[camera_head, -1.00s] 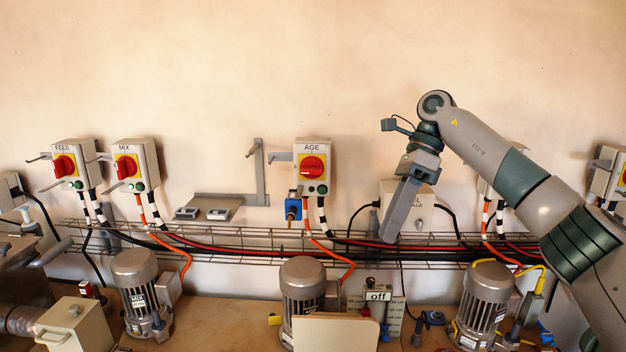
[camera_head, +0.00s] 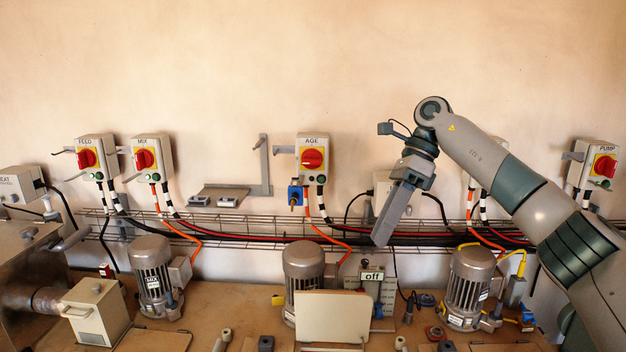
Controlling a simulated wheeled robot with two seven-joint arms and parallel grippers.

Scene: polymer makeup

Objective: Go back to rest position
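My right arm comes in from the right edge, raised in front of the wall. My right gripper (camera_head: 385,236) hangs from its wrist and points down and slightly left, in front of the cable tray. Its fingers look like one solid grey block from this side, so I cannot tell whether they are open or shut. I see nothing hanging from it. The gripper is apart from the AGE switch box (camera_head: 312,158), to its lower right. My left arm and gripper are not in the view.
The FEED (camera_head: 97,157), MIX (camera_head: 153,157) and PUMP (camera_head: 597,165) switch boxes hang on the wall. A wire cable tray (camera_head: 250,226) runs below. Several grey motors, one labelled MIX (camera_head: 152,275), stand on the bench (camera_head: 225,312). An "off" sign (camera_head: 372,277) stands mid-bench. Upper wall is clear.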

